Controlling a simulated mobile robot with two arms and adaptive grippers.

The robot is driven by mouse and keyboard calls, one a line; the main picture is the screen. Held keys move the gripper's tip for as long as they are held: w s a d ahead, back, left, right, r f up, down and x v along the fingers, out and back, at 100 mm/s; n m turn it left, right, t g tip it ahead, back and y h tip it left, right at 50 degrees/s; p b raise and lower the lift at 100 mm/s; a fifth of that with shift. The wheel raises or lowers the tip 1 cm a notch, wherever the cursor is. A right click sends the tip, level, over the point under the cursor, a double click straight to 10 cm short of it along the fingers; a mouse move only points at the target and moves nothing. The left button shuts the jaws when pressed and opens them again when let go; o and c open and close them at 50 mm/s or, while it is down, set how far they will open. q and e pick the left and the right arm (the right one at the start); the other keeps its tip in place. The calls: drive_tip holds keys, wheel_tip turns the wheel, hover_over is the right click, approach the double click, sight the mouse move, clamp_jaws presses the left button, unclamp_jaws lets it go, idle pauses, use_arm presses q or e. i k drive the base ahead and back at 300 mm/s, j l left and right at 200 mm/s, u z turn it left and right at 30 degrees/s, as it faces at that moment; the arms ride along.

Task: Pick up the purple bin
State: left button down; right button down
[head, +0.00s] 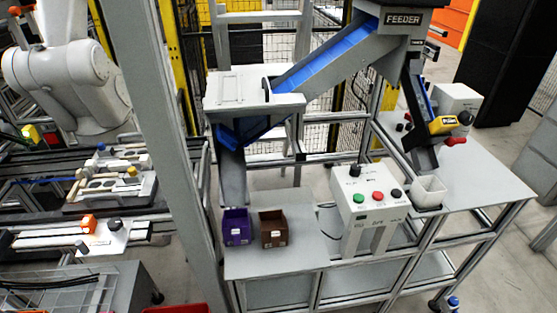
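The purple bin (237,229) is a small open-topped box with a white label on its front. It stands upright on the light grey shelf (275,261) below the feeder chute, near the shelf's left end. A brown bin (273,229) of like shape stands just right of it, with a narrow gap between them. Neither of my grippers shows in the head view, and nothing is touching the purple bin.
A grey post (160,130) rises left of the shelf. The chute's lower end (232,178) hangs behind and above the purple bin. A button box (368,197) stands right of the brown bin. A white cup (429,192) stands further right. The shelf front is clear.

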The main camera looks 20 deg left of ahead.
sight(240, 235)
drive_tip(key=u, duration=1)
